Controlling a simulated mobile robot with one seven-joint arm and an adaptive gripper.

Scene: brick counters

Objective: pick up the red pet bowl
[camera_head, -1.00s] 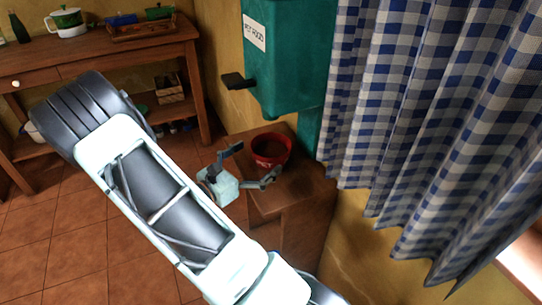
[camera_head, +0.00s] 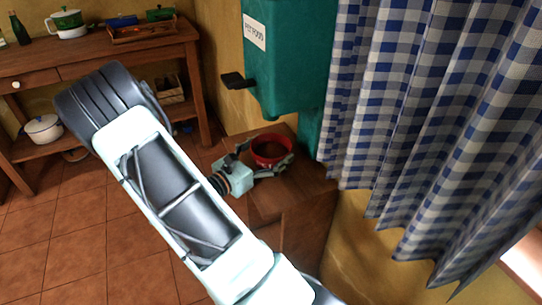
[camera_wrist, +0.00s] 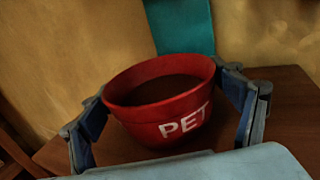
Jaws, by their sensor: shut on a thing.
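The red pet bowl (camera_head: 270,151) stands upright on a small brown wooden stand below the teal dispenser. It has white "PET" lettering and a dark brown inside, and in the wrist view the bowl (camera_wrist: 170,122) fills the middle. My gripper (camera_head: 262,158) reaches it from the front left. In the wrist view my gripper (camera_wrist: 170,110) has one finger on each side of the bowl, shut on its walls. The bowl's base seems to rest on the stand; its underside is hidden.
The teal pet food dispenser (camera_head: 288,60) hangs above and behind the bowl, with a dark lever. A blue checked curtain (camera_head: 420,110) hangs close on the right. The wooden stand (camera_head: 290,205) has bare top at its front right. A wooden table (camera_head: 100,55) with pots stands far left.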

